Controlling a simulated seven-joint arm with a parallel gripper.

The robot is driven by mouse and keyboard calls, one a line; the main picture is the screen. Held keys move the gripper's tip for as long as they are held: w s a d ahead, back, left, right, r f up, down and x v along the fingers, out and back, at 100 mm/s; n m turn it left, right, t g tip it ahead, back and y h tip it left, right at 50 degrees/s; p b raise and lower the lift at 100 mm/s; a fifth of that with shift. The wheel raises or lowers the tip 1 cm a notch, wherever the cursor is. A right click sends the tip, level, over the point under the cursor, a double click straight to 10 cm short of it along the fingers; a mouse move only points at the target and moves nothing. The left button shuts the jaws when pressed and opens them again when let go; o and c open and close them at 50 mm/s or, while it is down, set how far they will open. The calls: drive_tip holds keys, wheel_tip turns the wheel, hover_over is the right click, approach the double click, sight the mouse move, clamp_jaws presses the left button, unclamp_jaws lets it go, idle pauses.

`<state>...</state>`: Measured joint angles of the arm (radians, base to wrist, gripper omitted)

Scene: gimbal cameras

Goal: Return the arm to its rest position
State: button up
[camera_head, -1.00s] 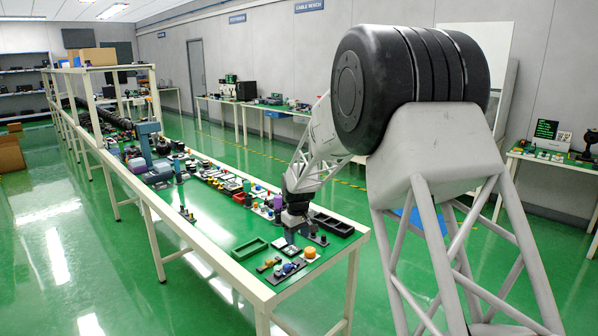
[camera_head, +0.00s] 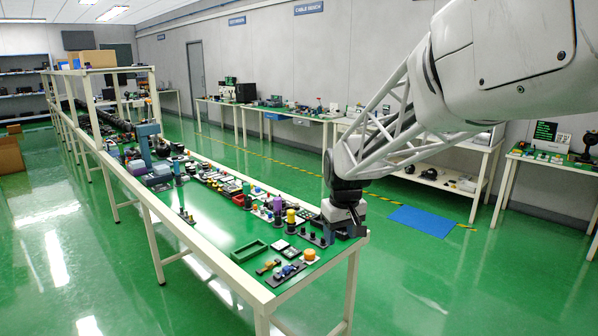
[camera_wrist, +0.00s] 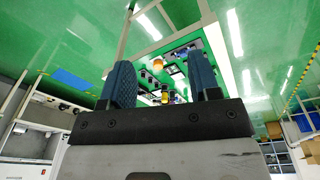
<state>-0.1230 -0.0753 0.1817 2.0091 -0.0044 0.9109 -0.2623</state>
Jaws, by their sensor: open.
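My gripper (camera_wrist: 160,84) shows in the wrist view with its two blue ridged fingers apart and nothing between them. In the head view the end of my arm (camera_head: 344,214) hangs at the right edge of the long green-topped workbench (camera_head: 215,233), near its near right corner. The fingertips are hard to make out there. The wrist view looks past the fingers to small parts on the bench and the green floor.
A green tray (camera_head: 249,251), an orange knob (camera_head: 309,255) and several small parts lie at the bench's near end. A yellow cylinder (camera_head: 291,217) stands beside my wrist. A blue mat (camera_head: 423,221) lies on open floor to the right.

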drive_tip(key=s+d+m, duration=0.2)
drive_tip(key=s+d, duration=0.2)
drive_tip(key=s, duration=1.3)
drive_tip(key=s+d+m+t, duration=0.1)
drive_tip(key=s+d, duration=0.3)
drive_tip(key=s, duration=1.3)
drive_tip(key=shift+r+m, duration=0.25)
drive_tip(key=shift+m, duration=0.55)
